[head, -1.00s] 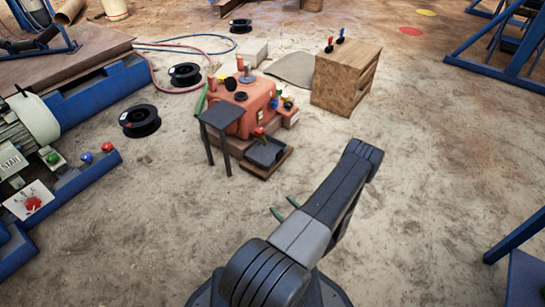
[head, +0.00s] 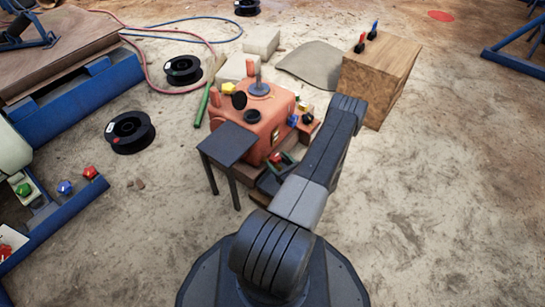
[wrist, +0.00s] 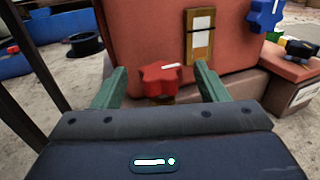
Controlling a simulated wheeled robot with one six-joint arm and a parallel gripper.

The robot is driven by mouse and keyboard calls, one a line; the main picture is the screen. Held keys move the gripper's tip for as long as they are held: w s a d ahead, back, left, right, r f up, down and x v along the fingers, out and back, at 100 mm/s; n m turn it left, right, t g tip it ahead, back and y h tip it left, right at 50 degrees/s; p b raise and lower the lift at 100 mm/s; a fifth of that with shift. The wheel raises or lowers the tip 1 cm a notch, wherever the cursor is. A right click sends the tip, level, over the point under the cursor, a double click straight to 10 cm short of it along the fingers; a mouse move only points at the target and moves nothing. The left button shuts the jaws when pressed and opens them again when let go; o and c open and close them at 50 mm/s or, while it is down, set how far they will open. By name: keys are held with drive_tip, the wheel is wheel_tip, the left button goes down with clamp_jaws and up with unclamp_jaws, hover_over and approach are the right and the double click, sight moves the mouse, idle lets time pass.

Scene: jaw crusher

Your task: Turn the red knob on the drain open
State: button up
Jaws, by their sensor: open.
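The red knob (wrist: 159,81) with a white mark on top sits low on the front of the orange machine housing (wrist: 140,30). In the wrist view it lies between and just beyond the two green fingers of my gripper (wrist: 160,88), which are apart and not touching it. The knob also shows in the head view (head: 276,158), beside my arm, in front of the orange housing (head: 262,120). The drain under the knob is mostly hidden.
A small dark table (head: 228,145) stands left of the housing. A blue star knob (wrist: 265,14) and a side block (wrist: 290,75) are at the right. A wooden cabinet (head: 375,80) stands behind right.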

sight(272, 154)
drive_tip(key=shift+b+x, duration=0.45)
drive_tip(key=shift+x, duration=1.75)
drive_tip(key=shift+c, duration=0.2)
drive_tip(key=c, duration=1)
